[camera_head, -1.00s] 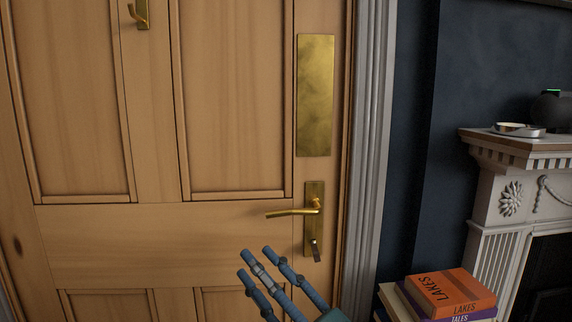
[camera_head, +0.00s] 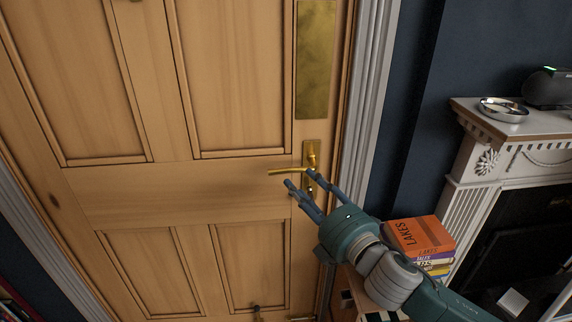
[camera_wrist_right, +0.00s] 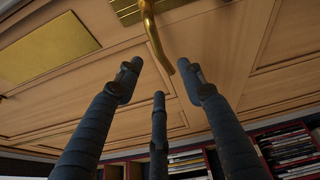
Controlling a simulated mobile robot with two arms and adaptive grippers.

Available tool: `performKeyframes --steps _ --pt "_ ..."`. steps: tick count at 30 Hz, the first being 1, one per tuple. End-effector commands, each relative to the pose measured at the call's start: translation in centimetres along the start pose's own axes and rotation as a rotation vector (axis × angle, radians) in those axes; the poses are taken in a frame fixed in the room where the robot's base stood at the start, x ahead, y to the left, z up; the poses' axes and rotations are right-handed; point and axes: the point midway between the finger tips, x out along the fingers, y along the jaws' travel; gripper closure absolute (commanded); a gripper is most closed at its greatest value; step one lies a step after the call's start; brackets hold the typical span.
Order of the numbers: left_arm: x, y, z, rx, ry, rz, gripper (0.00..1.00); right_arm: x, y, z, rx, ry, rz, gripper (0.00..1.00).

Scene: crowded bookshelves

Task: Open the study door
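The study door (camera_head: 180,190) is a light wooden panelled door, and it stands shut in its frame. Its brass lever handle (camera_head: 285,171) sits on a brass plate near the right edge, the lever pointing left and about level. My right gripper (camera_head: 304,180) is open with its blue-grey fingers spread just below and around the lever. In the right wrist view the handle (camera_wrist_right: 158,40) comes down from the top between the fingertips (camera_wrist_right: 160,82), with nothing gripped. Whether a finger touches it, I cannot tell. My left gripper is not in view.
A stack of books (camera_head: 418,238) with an orange one on top stands right of the door. A white fireplace (camera_head: 470,150) with a dish (camera_head: 503,106) on its mantel is at the right. A brass push plate (camera_head: 316,60) is above the handle.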

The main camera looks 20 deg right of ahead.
Motion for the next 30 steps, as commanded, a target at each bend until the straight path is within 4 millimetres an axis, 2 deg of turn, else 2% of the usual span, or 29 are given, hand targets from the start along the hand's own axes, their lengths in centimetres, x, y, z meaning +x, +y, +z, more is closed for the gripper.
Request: performKeyframes --steps 6,12,18,26,29,30 --pt "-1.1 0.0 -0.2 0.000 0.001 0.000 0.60 4.0 0.4 0.1 0.002 -0.001 0.003 0.61" --pt "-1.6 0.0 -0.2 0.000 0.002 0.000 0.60 7.0 0.3 0.1 0.001 -0.002 0.002 0.61" --pt "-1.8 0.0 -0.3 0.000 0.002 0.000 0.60 8.3 0.1 0.0 0.001 0.001 0.002 0.61" --pt "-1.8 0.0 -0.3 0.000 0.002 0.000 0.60 8.5 0.1 -0.1 0.001 0.001 0.001 0.61" --pt "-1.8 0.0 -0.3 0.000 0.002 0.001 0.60 8.5 0.1 -0.1 0.001 0.001 0.001 0.77" --pt "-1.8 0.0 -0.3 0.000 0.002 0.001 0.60 8.4 0.1 0.0 0.001 0.001 0.001 0.85"
